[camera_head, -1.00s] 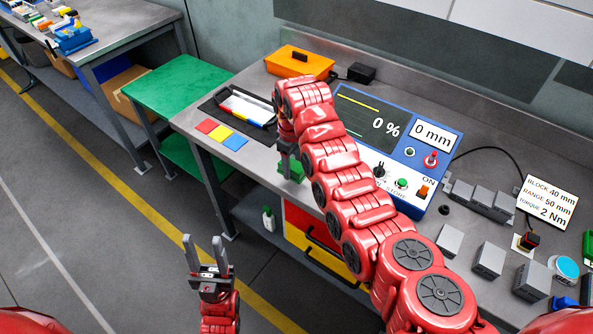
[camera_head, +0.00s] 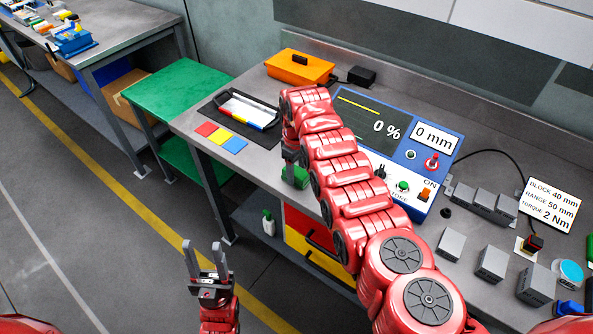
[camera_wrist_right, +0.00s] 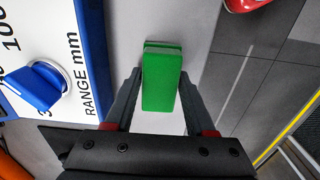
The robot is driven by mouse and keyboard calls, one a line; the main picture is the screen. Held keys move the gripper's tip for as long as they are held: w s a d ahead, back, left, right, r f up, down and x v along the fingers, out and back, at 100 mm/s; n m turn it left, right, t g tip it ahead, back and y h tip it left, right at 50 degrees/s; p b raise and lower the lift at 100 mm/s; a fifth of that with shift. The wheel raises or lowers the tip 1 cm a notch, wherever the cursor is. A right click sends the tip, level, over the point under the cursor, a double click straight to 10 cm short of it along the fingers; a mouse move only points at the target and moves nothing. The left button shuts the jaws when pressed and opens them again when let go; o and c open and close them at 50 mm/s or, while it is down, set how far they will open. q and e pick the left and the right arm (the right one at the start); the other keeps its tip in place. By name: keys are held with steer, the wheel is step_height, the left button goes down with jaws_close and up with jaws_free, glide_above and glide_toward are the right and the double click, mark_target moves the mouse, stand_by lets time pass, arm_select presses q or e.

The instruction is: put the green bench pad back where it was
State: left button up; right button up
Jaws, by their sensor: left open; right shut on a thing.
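The green bench pad (camera_head: 295,177) is a small green block near the front edge of the bench, below my right gripper (camera_head: 291,160). In the right wrist view, the pad (camera_wrist_right: 161,80) sits between the two fingers of my right gripper (camera_wrist_right: 160,105), which is shut on it. The arm hides part of it in the head view, and I cannot tell whether it touches the bench top. My left gripper (camera_head: 205,258) is open and empty over the floor, in front of the bench.
A blue-and-white control panel (camera_head: 395,150) stands just right of the pad. Red, yellow and blue tiles (camera_head: 221,137), a dark tray (camera_head: 243,108) and an orange case (camera_head: 300,66) lie to the left and back. Grey blocks (camera_head: 450,244) line the right side. A green table (camera_head: 175,86) stands left.

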mark_target(296, 171)
steer(key=o, duration=1.2)
steer(key=shift+f, duration=0.1)
steer(key=shift+r, duration=0.2)
step_height(296, 171, up, 12)
steer(key=b, duration=0.3)
